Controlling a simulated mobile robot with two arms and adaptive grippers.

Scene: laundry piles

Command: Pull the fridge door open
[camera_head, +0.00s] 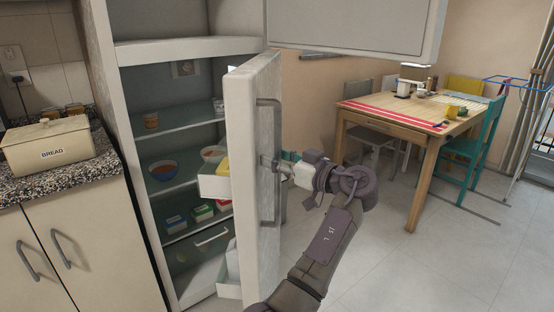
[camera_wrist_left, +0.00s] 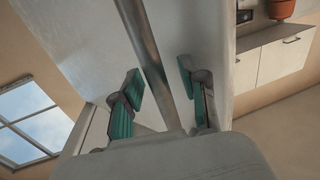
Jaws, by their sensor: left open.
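The fridge door (camera_head: 241,110) stands ajar, swung out from the fridge, with its edge toward me and the shelves showing on its left. Its long grey upright handle (camera_head: 277,205) is on the door's right-hand face. My left gripper (camera_head: 272,162) is at the middle of the handle, against the door face. In the left wrist view the handle (camera_wrist_left: 148,50) runs between the two green-padded fingers of the left gripper (camera_wrist_left: 162,80). The fingers are apart, one on each side of the bar, with gaps visible. My right gripper is not in view.
Fridge shelves (camera_head: 180,182) hold bowls and small boxes. A counter with a bread box (camera_head: 47,146) and cabinets stands at the left. A wooden table (camera_head: 415,107) with chairs stands at the back right. The floor (camera_head: 400,270) to the door's right is clear.

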